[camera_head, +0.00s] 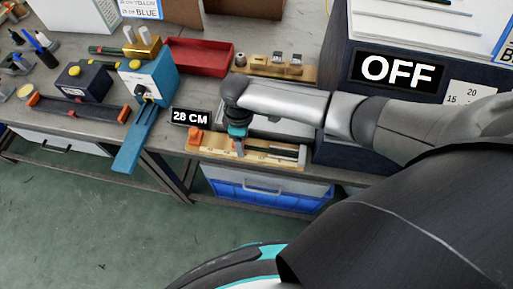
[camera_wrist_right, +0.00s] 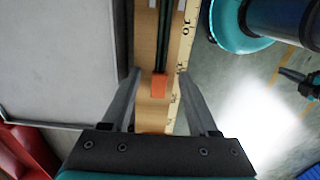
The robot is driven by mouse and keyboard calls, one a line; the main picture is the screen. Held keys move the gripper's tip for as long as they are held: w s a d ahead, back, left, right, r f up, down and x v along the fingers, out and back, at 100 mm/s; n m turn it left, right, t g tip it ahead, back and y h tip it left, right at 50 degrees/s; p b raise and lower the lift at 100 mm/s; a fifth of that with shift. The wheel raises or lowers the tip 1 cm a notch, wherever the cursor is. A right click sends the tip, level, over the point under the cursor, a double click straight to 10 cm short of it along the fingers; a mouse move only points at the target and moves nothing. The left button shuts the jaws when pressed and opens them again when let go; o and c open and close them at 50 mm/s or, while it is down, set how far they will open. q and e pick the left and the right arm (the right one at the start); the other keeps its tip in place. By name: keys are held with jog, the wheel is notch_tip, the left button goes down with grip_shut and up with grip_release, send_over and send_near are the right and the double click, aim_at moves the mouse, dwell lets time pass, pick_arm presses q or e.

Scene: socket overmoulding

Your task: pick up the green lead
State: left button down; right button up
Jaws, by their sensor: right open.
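A dark green strip (camera_wrist_right: 164,40), which looks like the green lead, lies lengthwise in a wooden measuring board (camera_wrist_right: 146,70) in the right wrist view. An orange block (camera_wrist_right: 159,86) is at its near end. My right gripper (camera_wrist_right: 157,75) is open, its fingers on either side of the board around the orange block; nothing shows gripped. In the head view my right gripper (camera_head: 240,150) points down at the board (camera_head: 217,149) at the table's front edge. A black and teal part (camera_wrist_right: 301,83) at the wrist view's right edge may be my left gripper; its jaws are unclear.
A dark box with an OFF sign (camera_head: 397,70) stands right of the board. A blue press (camera_head: 150,76), a red tray (camera_head: 200,57) and a wooden rack (camera_head: 260,66) stand to the left and behind. A 28 CM label (camera_head: 190,117) shows by the board.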

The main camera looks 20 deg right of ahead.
jog(key=shift+c, duration=0.3)
grip_shut()
dwell(0.4)
